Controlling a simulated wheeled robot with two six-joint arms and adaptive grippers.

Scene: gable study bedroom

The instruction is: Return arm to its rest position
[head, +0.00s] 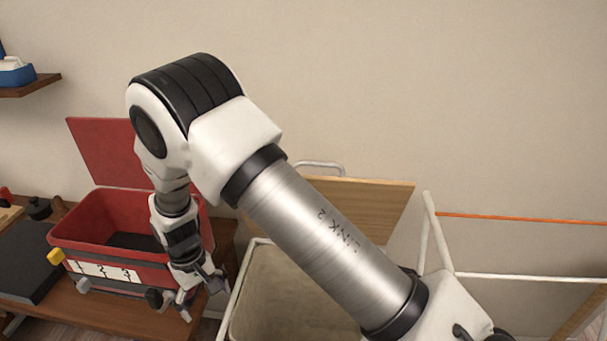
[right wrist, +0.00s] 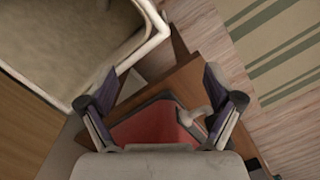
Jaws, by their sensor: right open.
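My right arm comes in from the lower right of the head view and bends down at the elbow. My right gripper (head: 201,300) hangs just in front of the right end of the open red box (head: 85,225), pointing down. Its fingers are apart, with nothing visible between them. In the right wrist view the two fingers of my right gripper (right wrist: 163,102) are spread wide, and part of the red box (right wrist: 150,124) shows below and between them. My left gripper is not in view.
The red box stands on a wooden bench (head: 115,318) with its lid raised. A beige-lined bin (head: 280,300) with a pale rim stands right of the gripper. A white frame with an orange rail (head: 520,218) is at the right. A shelf (head: 30,86) is at upper left.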

